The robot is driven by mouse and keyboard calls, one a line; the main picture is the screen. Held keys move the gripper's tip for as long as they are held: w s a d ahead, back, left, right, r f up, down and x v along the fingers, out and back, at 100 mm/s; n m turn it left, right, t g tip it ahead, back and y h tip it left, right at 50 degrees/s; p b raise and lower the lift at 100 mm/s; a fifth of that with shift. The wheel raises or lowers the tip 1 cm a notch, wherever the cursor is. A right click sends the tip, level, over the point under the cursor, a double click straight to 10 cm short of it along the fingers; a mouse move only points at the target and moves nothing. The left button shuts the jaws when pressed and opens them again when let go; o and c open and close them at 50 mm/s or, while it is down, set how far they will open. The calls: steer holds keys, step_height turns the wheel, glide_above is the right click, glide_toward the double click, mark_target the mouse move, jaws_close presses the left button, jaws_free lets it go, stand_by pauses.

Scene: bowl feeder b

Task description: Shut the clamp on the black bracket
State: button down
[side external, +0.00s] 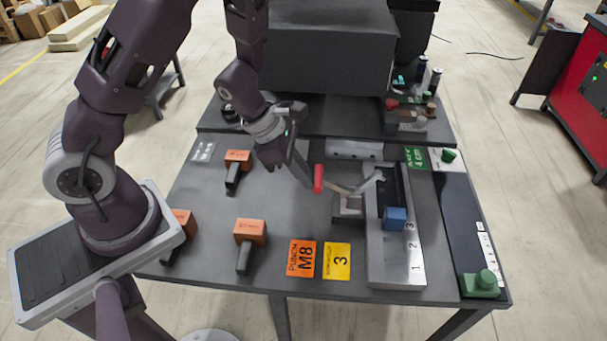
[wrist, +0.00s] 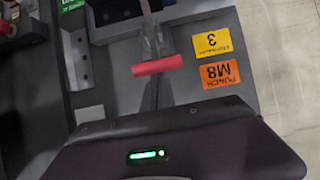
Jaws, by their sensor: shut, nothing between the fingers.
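The clamp has a red handle (side external: 318,178) on a metal lever that reaches left from its grey base (side external: 348,207). Its silver arm (side external: 371,180) slants up beside the black bracket (side external: 393,178), which sits in a long grey fixture (side external: 395,262). My gripper (side external: 306,174) is shut and empty, with its fingers close to the left side of the red handle. In the wrist view the red handle (wrist: 158,65) lies across the line of the fingers (wrist: 152,75). I cannot tell whether they touch it. The tip of the clamp arm against the bracket is not clear.
A blue block (side external: 395,218) sits on the fixture. Orange M8 (side external: 301,258) and yellow 3 (side external: 337,261) labels lie in front. Orange-topped tools (side external: 250,233) stand at the left. A dark strip with green knobs (side external: 483,283) is at the right.

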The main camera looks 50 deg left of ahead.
steer(key=shift+w+d+r, duration=0.3)
steer(key=shift+r, duration=0.3)
steer(key=shift+w+d+r, duration=0.25)
steer(key=shift+r, duration=0.3)
steer(key=w+d+r, duration=0.3)
steer(key=shift+r, duration=0.2)
steer(key=shift+w+d+r, duration=0.25)
steer(key=shift+w+d, duration=0.2)
steer(key=shift+d, duration=0.05)
steer(key=shift+w+d+r, duration=0.25)
steer(key=shift+w+d, duration=0.2)
steer(key=shift+w+d+r+g+y, duration=0.1)
steer(key=shift+w+d+g+y, duration=0.35)
steer(key=shift+d, duration=0.2)
glide_toward(332, 182)
steer(key=shift+w+d+g+y, duration=0.25)
steer(key=shift+w+d, duration=0.55)
steer(key=w+d+r, duration=0.3)
steer(key=r, duration=0.5)
steer(key=shift+w+d+r, duration=0.25)
